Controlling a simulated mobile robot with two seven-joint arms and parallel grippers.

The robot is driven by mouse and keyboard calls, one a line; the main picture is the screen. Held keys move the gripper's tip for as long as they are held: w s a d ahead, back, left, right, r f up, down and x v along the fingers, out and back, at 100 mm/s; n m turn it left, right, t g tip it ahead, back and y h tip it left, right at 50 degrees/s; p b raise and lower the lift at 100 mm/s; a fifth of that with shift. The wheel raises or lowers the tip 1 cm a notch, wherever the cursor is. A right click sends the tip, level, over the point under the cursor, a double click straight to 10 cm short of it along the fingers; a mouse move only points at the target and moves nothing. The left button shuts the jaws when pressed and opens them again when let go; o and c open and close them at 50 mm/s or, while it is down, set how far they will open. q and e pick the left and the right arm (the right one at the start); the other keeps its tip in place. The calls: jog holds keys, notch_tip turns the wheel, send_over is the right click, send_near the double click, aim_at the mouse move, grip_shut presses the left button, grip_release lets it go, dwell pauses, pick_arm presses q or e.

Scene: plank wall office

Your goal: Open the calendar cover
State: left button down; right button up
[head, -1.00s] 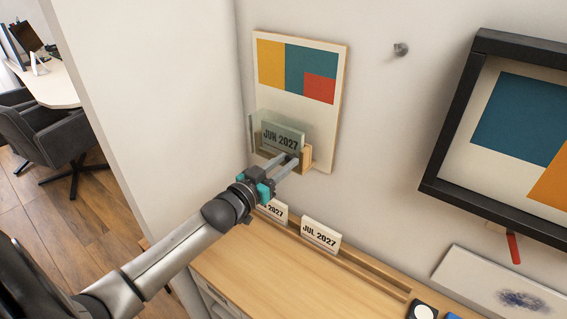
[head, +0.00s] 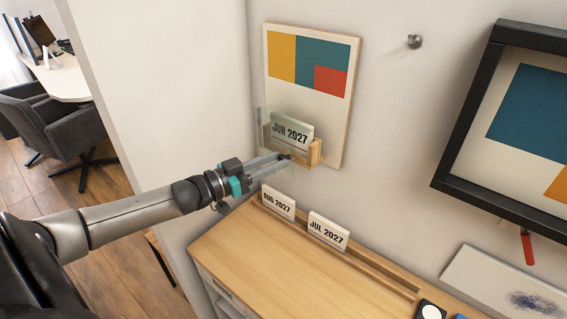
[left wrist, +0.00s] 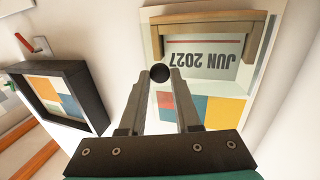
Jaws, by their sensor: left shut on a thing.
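The wall calendar (head: 337,113) is a pale board with yellow, teal and red blocks. Low on it, a wooden holder (head: 317,153) carries the card reading JUN 2027 (head: 291,131). A clear greenish cover (head: 263,117) stands in front of the card and reaches past the board's left edge; its exact angle is hard to tell. My left gripper (head: 284,157) is shut on a small dark round knob (left wrist: 160,73), just below and in front of the card. In the left wrist view the fingertips (left wrist: 157,78) touch the knob from both sides. My right gripper is not in view.
A wooden desk (head: 270,255) lies below, with AUG 2027 (head: 279,202) and JUL 2027 (head: 328,231) cards standing in its groove. A black picture frame (head: 460,105) and a metal wall knob (head: 415,41) are to the right. The wall left of the calendar is bare.

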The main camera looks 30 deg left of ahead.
pick_arm(q)
jog(key=shift+s+a+m+g+h+b, duration=1)
jog(key=shift+h+b, duration=0.35)
jog(key=shift+b, duration=0.45)
jog(key=shift+s+a+m+g+h+b, duration=0.75)
jog(key=shift+a+m+h+b, duration=0.5)
jog(key=shift+b, duration=0.55)
jog(key=shift+d, duration=0.15)
jog(key=c, duration=0.6)
grip_release()
jog(key=shift+c, duration=0.2)
jog(key=p+v, duration=0.3)
jog(key=v, duration=1.2)
jog(key=shift+f, duration=0.2)
